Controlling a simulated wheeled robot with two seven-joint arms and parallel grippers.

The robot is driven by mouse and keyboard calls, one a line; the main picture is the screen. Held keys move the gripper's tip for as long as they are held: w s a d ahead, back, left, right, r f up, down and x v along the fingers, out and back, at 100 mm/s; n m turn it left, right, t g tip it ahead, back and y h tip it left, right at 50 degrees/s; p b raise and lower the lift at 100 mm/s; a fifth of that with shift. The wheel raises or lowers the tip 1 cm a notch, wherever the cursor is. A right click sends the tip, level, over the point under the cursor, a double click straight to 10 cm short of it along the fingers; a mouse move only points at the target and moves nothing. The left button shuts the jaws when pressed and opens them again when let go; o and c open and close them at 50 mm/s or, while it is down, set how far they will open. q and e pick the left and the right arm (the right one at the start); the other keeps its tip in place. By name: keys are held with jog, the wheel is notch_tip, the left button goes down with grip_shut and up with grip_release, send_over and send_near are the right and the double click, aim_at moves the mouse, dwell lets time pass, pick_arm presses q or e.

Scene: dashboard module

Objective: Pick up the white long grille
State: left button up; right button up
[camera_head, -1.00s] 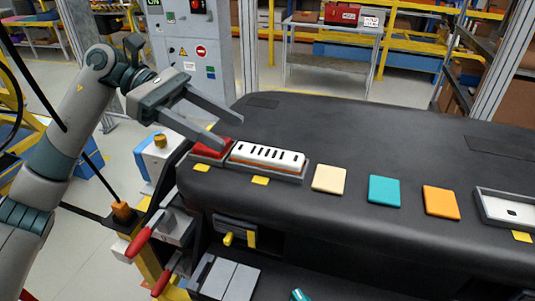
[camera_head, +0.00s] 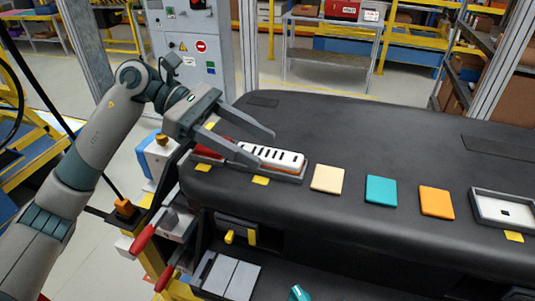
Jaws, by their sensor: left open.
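The white long grille (camera_head: 276,157), a white bar with dark slots, lies in a grey tray (camera_head: 288,178) on the black dashboard. A red piece (camera_head: 208,151) lies at its left end. My left gripper (camera_head: 261,150) is open, with its two fingers apart. One finger reaches over the left end of the grille and hides part of it; the other is above and behind it. I cannot tell whether either finger touches the grille. My right gripper is not in view.
A cream square (camera_head: 327,179), a teal square (camera_head: 381,191) and an orange square (camera_head: 437,202) lie to the right on the dashboard (camera_head: 375,135). A second grey tray (camera_head: 481,211) is at the far right. The dashboard behind them is clear.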

aim_at(281, 156)
pick_arm(q)
jog(key=p+x, duration=0.1)
jog(key=x, duration=0.2)
jog(key=shift+w+d+r, duration=0.15)
jog(key=shift+d, duration=0.1)
jog(key=shift+d+p, duration=0.3)
jog(key=shift+p, duration=0.05)
jog(key=shift+f, duration=0.25)
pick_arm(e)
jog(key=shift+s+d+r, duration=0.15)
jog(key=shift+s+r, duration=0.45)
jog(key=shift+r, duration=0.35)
pick_arm(q)
jog(key=c, duration=1.1)
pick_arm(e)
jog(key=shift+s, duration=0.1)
